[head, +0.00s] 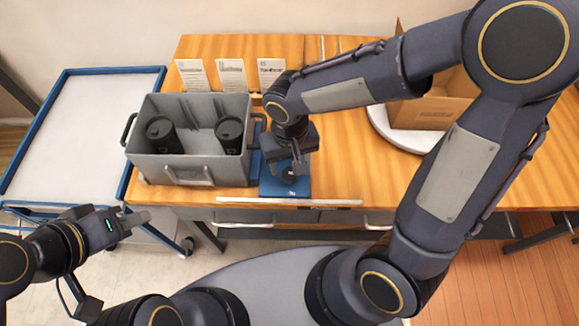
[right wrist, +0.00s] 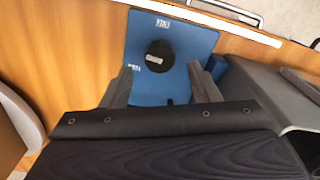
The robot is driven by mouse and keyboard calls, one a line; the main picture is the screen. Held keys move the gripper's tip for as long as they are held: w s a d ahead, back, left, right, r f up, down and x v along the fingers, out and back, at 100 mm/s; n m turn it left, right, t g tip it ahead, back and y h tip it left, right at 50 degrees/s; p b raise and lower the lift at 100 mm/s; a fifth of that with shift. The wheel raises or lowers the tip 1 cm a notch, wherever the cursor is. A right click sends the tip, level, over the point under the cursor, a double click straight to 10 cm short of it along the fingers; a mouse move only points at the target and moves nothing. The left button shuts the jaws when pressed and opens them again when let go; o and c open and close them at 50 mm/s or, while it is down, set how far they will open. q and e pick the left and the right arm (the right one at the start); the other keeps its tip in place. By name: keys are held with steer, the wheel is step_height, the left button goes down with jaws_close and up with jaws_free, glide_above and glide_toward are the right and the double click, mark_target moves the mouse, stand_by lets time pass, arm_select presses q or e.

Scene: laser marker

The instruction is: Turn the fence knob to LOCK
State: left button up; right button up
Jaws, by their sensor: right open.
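The fence knob (right wrist: 160,57) is a round black dial with a pale bar, on a blue plate (right wrist: 192,40). White lettering shows at two spots on the plate, too small to read surely. In the head view the blue plate (head: 272,188) lies at the table's front, right of the grey bin, and the knob is partly covered by my gripper. My right gripper (head: 290,167) is over the plate, open, its fingers either side of the knob in the wrist view; I cannot tell whether they touch it. My left gripper (head: 138,218) is low at left, away from the table; its jaws are unclear.
A grey bin (head: 190,172) with two black-lidded cups stands just left of the plate. White cards (head: 231,75) stand behind it. A cardboard box (head: 425,112) sits on a white round base at right. A blue-framed cart (head: 75,130) is at left.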

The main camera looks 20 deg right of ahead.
mark_target(289, 172)
steer(key=shift+f, duration=1.65)
steer(key=shift+c, duration=0.3)
steer(key=c, duration=0.9)
steer(key=n, duration=0.3)
steer(key=shift+b, duration=0.4)
steer(key=shift+a+n, duration=0.1)
steer(key=shift+n, duration=2)
steer(key=shift+r, duration=0.1)
